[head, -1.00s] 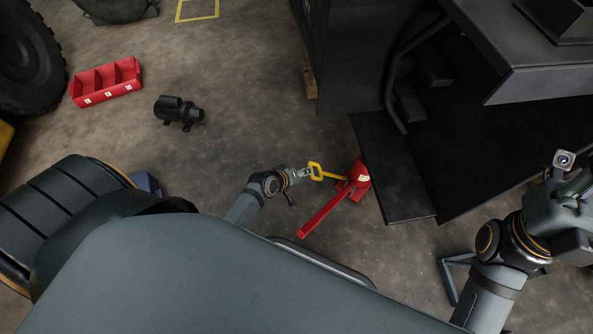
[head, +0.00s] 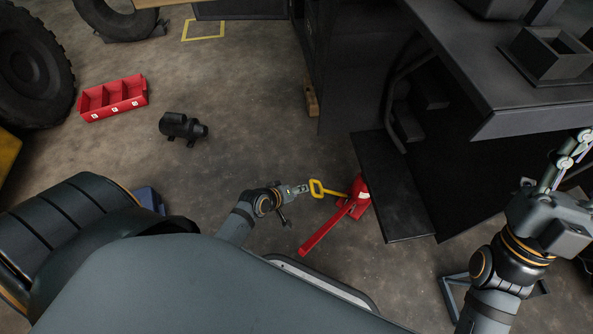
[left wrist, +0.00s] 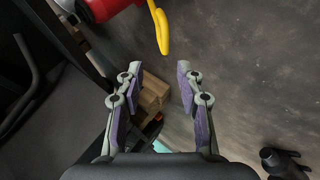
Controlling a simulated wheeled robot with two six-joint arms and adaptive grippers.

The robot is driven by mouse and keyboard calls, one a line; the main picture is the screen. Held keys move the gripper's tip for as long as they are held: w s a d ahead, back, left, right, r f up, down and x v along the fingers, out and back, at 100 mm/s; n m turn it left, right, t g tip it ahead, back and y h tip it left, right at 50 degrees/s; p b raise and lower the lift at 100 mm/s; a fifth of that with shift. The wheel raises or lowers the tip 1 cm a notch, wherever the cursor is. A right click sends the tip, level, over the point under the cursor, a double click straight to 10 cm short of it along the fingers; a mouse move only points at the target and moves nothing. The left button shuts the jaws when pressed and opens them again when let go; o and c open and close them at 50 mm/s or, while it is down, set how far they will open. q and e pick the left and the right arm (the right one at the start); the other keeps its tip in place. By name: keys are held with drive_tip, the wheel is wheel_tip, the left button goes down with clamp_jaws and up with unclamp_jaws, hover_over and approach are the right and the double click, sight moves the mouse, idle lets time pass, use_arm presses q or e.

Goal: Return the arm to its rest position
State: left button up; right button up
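My left gripper (head: 303,188) is in the middle of the head view. In the left wrist view its two purple-padded fingers (left wrist: 158,85) are spread with nothing between them. A yellow loop handle (head: 316,189) lies just beyond the fingertips, apart from them; it also shows at the top of the left wrist view (left wrist: 162,30). The handle reaches to a red jack (head: 361,187) with a long red bar (head: 325,232) on the floor. My right gripper (head: 568,160) is at the right edge of the head view, its finger opening unclear.
The dark forklift body (head: 470,70) and its step plate (head: 392,185) stand close on the right. A red bin (head: 113,98), a black cylindrical part (head: 183,128) and a large tyre (head: 35,65) are at the left.

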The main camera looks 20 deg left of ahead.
drive_tip(key=w+f+m+g+h+p, duration=0.2)
drive_tip(key=w+f+m+g+h, duration=0.15)
drive_tip(key=w+f+g, duration=0.5)
wheel_tip(320, 180, down, 17)
drive_tip(key=g+h+p, duration=0.1)
drive_tip(key=g+p, duration=0.1)
drive_tip(key=g, duration=0.3)
drive_tip(key=s+d+f+g+h+p, duration=0.1)
drive_tip(key=s+d+f+g+p, duration=0.2)
drive_tip(key=s+f+g+p, duration=0.8)
drive_tip(key=s+f+g, duration=0.4)
drive_tip(key=s+f, duration=0.2)
drive_tip(key=shift+f, duration=0.35)
